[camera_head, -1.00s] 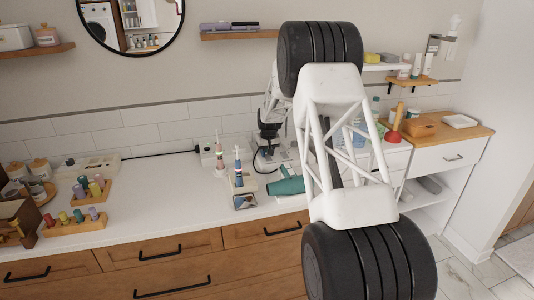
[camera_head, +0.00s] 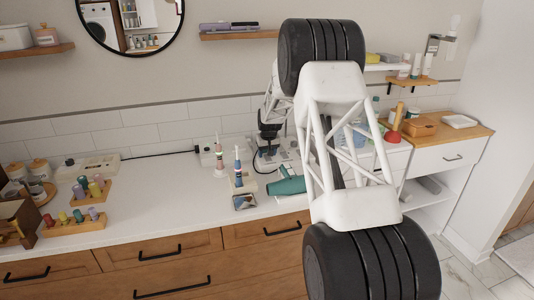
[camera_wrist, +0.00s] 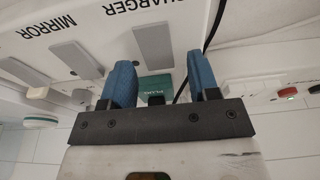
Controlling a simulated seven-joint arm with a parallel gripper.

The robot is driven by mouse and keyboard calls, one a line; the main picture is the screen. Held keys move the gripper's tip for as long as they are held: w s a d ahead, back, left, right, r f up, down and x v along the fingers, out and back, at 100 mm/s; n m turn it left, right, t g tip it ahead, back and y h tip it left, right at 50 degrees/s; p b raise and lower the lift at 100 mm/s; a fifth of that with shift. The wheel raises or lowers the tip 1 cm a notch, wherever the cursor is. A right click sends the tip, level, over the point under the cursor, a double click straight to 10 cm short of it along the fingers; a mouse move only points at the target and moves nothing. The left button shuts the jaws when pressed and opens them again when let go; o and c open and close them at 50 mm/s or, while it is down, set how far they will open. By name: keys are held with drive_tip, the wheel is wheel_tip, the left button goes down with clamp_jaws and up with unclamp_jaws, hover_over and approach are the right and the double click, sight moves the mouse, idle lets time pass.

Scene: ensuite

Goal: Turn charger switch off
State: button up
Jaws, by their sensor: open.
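In the wrist view a white panel (camera_wrist: 100,18) carries the printed words CHARGER and MIRROR, seen upside down. Grey flat pieces lie beside the words, one (camera_wrist: 152,43) near CHARGER and one (camera_wrist: 77,59) nearer MIRROR. I cannot tell the charger switch's position. My gripper (camera_wrist: 163,78) is open, its two blue fingers apart and reaching toward the panel near CHARGER. A green plate marked PLUG (camera_wrist: 155,86) shows between the fingers. In the head view my gripper (camera_head: 267,152) is low over the back of the counter, small and partly hidden by my arm.
Upright toothbrush-like items (camera_head: 238,172) and a green hair dryer (camera_head: 287,185) stand or lie close to my gripper. A white box with a black cord (camera_head: 90,166) is at the left. Wooden racks of coloured bottles (camera_head: 75,221) sit at the front left. The counter's middle is clear.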

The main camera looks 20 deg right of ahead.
sight(268, 158)
drive_tip(key=shift+v, duration=3.9)
drive_tip(key=s+a+r, duration=0.3)
drive_tip(key=s+r, duration=0.3)
drive_tip(key=s, duration=0.5)
drive_tip(key=s+a+r, duration=0.2)
drive_tip(key=s+r, duration=0.4)
drive_tip(key=s, duration=0.5)
drive_tip(key=s+a+r, duration=0.3)
drive_tip(key=s+r, duration=0.3)
drive_tip(key=s, duration=0.5)
drive_tip(key=s+a+f, duration=0.1)
drive_tip(key=s+a, duration=0.1)
drive_tip(key=s, duration=1.5)
drive_tip(key=s+a+f, duration=0.2)
drive_tip(key=s, duration=1.6)
drive_tip(key=shift+s+f, duration=0.2)
